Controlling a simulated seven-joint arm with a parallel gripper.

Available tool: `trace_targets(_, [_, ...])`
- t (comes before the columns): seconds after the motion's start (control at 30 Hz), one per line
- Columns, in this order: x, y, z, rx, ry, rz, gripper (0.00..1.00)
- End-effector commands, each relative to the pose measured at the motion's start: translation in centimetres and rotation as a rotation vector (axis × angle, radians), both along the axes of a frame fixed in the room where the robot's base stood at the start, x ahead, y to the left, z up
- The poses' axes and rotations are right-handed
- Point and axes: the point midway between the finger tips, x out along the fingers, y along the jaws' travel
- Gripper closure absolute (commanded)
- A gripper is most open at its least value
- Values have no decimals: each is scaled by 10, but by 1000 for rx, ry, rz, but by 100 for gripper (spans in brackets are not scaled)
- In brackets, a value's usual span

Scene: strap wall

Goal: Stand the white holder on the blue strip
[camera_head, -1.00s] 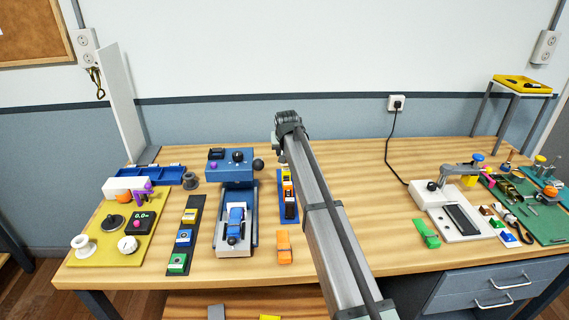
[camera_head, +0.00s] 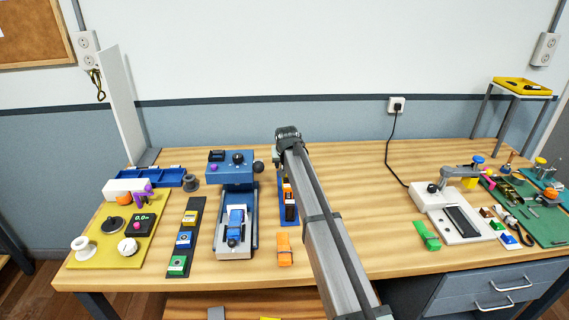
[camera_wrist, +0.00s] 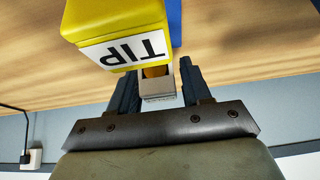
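The white holder (camera_wrist: 158,90) shows in the wrist view as a pale grey-white block with an orange part in it. It sits between the two dark fingers of my gripper (camera_wrist: 160,82), which appear closed on its sides. The blue strip (camera_wrist: 175,22) shows behind a yellow block (camera_wrist: 112,22) labelled TIP, close to the holder. In the head view the blue strip (camera_head: 291,217) lies on the bench, partly hidden by my arm, with coloured pieces on it. My fingertips are hidden there. I cannot tell whether the holder touches the strip.
An orange block (camera_head: 284,250) lies in front of the strip. A blue machine (camera_head: 232,172) stands to its left, then a black strip (camera_head: 187,250) with coloured blocks. A green block (camera_head: 427,236) and a white press (camera_head: 455,215) are to the right. The bench between is clear.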

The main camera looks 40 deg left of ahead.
Motion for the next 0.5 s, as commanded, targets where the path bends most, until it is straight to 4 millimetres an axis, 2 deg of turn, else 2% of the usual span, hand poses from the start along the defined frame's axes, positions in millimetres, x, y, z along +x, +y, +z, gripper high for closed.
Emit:
trace_targets(0.03, [0, 0, 0, 0, 0, 0, 47])
trace_targets(0.13, [0, 0, 0, 0, 0, 0, 38])
trace_targets(0.37, [0, 0, 1, 0, 0, 0, 38])
trace_targets(0.5, [-2, -3, 8, 1, -1, 0, 38])
